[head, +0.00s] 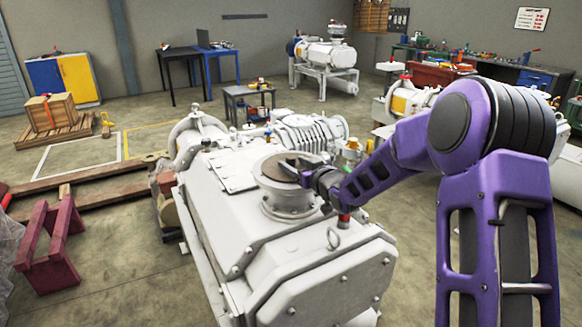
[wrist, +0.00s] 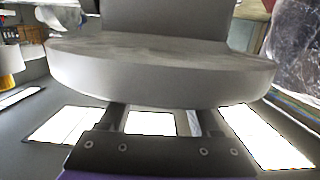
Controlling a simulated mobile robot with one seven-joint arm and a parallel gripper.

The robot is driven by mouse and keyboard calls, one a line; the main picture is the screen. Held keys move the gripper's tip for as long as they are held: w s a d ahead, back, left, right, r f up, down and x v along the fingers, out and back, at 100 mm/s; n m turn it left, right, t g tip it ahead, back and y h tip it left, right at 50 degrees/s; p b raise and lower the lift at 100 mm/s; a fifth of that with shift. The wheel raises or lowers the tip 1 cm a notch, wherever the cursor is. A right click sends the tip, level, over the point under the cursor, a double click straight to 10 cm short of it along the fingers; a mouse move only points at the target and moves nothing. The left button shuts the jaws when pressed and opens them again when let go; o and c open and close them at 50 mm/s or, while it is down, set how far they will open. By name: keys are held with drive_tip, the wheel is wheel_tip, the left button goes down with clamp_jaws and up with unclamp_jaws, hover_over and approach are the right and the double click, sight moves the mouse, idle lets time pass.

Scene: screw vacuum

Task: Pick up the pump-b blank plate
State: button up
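A large white pump (head: 235,200) fills the middle of the head view. A round flange (head: 290,199) stands on its top, with a flat, dark brownish disc face (head: 278,168), apparently the blank plate, at its upper end. I see no label naming pump-b. My gripper (head: 303,172) is at the right side of this face, at about its height. In the wrist view a thick grey round rim (wrist: 160,75) with a dark block above it crosses the picture. My gripper's fingers (wrist: 162,118) are spread apart, their tips hidden by the rim. I cannot tell whether they touch it.
A small dark table (head: 248,92) stands behind the pump, and another pump (head: 326,52) stands further back. A red trestle (head: 48,248) and timber beams (head: 95,207) lie left. A crate (head: 50,112) rests on a pallet. Open floor shows at front left.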

clamp_jaws()
idle(1.2)
